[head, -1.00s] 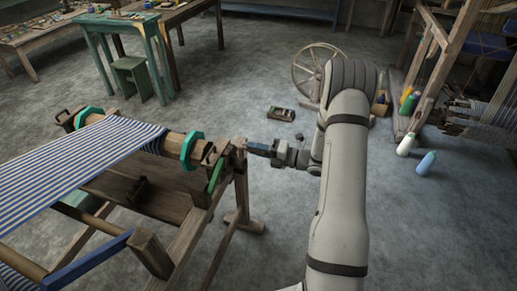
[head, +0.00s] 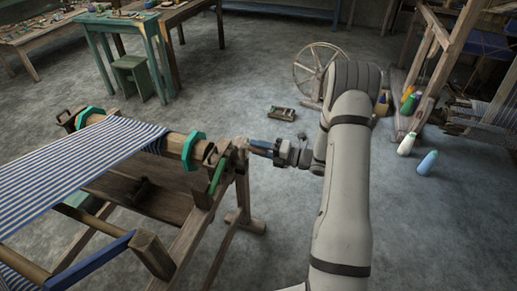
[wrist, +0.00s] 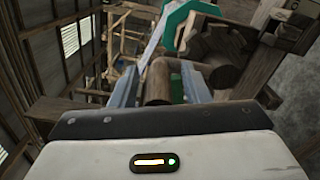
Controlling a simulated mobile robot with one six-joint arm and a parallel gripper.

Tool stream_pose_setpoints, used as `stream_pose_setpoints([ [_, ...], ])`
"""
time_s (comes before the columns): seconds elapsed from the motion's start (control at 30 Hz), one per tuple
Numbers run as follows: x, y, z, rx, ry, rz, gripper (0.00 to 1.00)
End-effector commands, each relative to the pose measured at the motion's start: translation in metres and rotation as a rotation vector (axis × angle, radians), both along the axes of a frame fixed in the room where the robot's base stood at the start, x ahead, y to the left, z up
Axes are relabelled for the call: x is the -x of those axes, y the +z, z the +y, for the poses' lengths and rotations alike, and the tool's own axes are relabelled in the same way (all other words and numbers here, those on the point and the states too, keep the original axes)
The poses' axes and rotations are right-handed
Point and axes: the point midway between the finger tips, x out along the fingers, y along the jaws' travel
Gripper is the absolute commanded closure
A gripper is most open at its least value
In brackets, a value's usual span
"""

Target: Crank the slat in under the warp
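The striped blue-and-white warp (head: 75,165) runs onto the wooden beam (head: 172,143), between green end flanges (head: 193,151). I cannot make out the slat. The crank (head: 238,150) is at the beam's near right end. My gripper (head: 256,146) reaches it from the right. In the wrist view, the round wooden crank handle (wrist: 158,84) lies between my two blue-grey fingers (wrist: 160,84). They look shut around it, though a narrow gap shows beside the right finger. A green flange (wrist: 185,22) shows beyond them.
The loom's wooden frame (head: 190,232) stands below the beam, close to my gripper. A small box (head: 281,113) lies on the floor behind, with a spinning wheel (head: 313,70) beyond. A green table (head: 120,28) and stool (head: 131,76) stand at the back left.

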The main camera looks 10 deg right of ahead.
Motion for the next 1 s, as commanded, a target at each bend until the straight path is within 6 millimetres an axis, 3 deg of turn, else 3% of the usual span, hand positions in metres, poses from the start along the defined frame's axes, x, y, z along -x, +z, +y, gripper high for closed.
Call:
stream_pose_setpoints([
  [0.3, 0.002, -0.001, -0.002, -0.001, 0.001, 0.002, 0.55],
  [0.7, 0.034, -0.001, -0.055, 0.0, -0.002, 0.0, 0.55],
  [1.0, 0.042, 0.0, -0.065, -0.001, 0.003, 0.001, 0.55],
])
